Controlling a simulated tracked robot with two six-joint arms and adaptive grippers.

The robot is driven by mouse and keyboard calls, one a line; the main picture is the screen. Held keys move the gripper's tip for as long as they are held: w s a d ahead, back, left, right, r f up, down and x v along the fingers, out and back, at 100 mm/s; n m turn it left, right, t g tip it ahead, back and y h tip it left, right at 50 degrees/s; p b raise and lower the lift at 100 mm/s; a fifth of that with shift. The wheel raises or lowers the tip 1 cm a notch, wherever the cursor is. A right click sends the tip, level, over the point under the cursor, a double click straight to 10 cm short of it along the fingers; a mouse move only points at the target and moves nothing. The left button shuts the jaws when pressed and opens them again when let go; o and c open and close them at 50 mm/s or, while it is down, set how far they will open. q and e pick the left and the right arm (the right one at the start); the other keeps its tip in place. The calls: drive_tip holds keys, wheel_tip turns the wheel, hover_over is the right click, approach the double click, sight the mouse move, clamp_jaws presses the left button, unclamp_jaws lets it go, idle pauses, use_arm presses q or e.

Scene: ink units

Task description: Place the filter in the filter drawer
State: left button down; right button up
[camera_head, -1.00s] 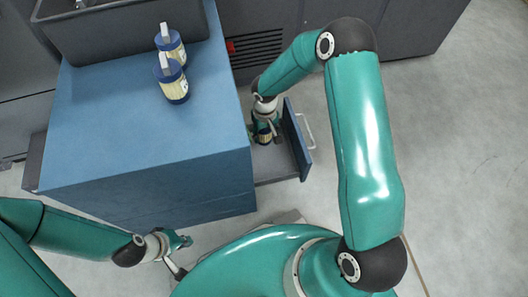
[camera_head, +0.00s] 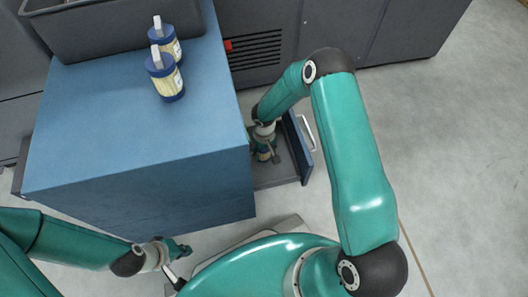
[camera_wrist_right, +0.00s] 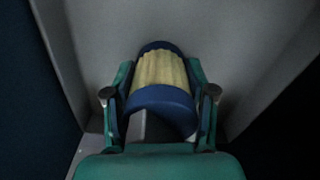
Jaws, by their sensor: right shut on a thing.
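A filter (camera_wrist_right: 160,72) with a pale yellow pleated middle and dark blue ends is between the fingers of my right gripper (camera_wrist_right: 160,95) in the right wrist view. The gripper is shut on it. In the head view my right gripper (camera_head: 265,150) is low inside the open filter drawer (camera_head: 278,174) on the right side of the blue cabinet, and the filter is mostly hidden below it. I cannot tell whether the filter touches the drawer floor. My left gripper (camera_head: 180,250) is empty in front of the cabinet, at the lower left; its finger opening is unclear.
Two more filters (camera_head: 166,75) with white tabs stand on the blue cabinet top (camera_head: 110,120). A dark grey bin (camera_head: 100,30) is at the back of the top. The drawer's front panel with a handle (camera_head: 308,132) stands close to the right of my right gripper. Floor to the right is clear.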

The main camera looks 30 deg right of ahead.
drive_tip(key=o, duration=1.3)
wheel_tip(320, 180, up, 11)
drive_tip(key=p, duration=0.4)
drive_tip(key=shift+r+p, duration=0.1)
drive_tip(key=shift+p, duration=0.2)
drive_tip(key=shift+r, duration=0.4)
drive_tip(key=shift+s, duration=0.15)
